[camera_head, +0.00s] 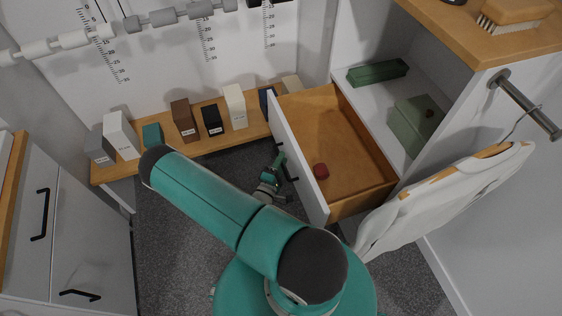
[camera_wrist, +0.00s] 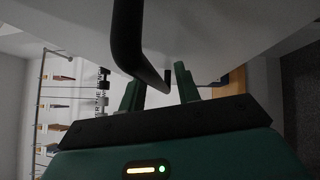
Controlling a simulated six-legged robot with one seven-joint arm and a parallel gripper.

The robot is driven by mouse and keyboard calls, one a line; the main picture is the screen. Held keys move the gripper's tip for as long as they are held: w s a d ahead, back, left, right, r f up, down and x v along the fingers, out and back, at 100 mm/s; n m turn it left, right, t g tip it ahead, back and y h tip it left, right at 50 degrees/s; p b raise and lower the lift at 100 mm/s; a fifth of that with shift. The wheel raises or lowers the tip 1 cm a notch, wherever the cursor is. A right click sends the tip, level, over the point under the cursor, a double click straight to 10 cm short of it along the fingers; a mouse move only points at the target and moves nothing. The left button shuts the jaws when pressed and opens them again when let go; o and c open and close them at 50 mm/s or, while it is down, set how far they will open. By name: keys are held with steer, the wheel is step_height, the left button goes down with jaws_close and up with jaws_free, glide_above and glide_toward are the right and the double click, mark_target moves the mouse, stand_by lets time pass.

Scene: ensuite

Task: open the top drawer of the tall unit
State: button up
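The tall unit (camera_head: 376,93) stands at the right in the head view. A drawer (camera_head: 345,125) with a white front (camera_head: 297,160) and a wooden inside is pulled well out of it. A small dark red object (camera_head: 320,171) lies in the drawer. The dark bar handle (camera_head: 292,174) is on the drawer front, and it looms large in the wrist view (camera_wrist: 128,45). My gripper (camera_head: 279,162) is at the handle. In the wrist view my gripper's fingers (camera_wrist: 159,88) are apart, with the handle's far part between them; I see no clear grip on it.
Green boxes (camera_head: 377,72) lie on the unit's shelf. A white garment on a hanger (camera_head: 450,205) hangs close to the drawer's right. A low wooden shelf (camera_head: 212,116) with several boxes runs along the back wall. A cabinet with dark handles (camera_head: 90,240) stands left. Grey floor (camera_head: 170,225) is clear between.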

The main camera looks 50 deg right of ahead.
steer(key=shift+a, duration=0.1)
steer(key=v, duration=1.3)
steer(key=shift+a, duration=0.3)
steer(key=shift+s+a, duration=0.1)
steer(key=shift+s, duration=0.05)
